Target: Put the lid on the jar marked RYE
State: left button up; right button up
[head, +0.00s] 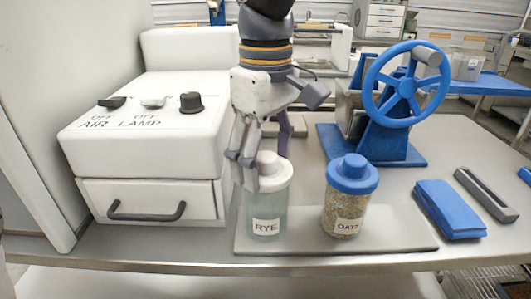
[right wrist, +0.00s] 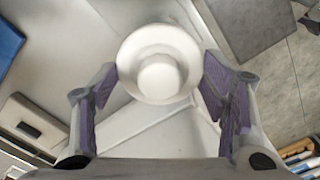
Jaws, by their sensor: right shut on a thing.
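The clear jar marked RYE (head: 266,222) stands upright on a grey mat (head: 390,240). The white lid (head: 274,176), with a round knob, is at the jar's mouth. I cannot tell whether it is fully seated. My right gripper (head: 262,166) comes down from above and is shut on the lid, with its fingers on either side. In the right wrist view, the lid (right wrist: 182,84) lies between the purple-padded fingers of the gripper (right wrist: 158,88). The jar is hidden below the lid there. My left gripper is not in view.
Close right of the RYE jar stands a jar marked OATS (head: 344,213) with a blue lid (head: 351,175). A white box with knobs and a drawer (head: 150,130) stands at left. A blue hand-wheel machine (head: 405,90) is behind right.

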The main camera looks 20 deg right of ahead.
jog(key=o, duration=0.9)
notch_tip(320, 180, up, 12)
jog(key=shift+f, duration=0.1)
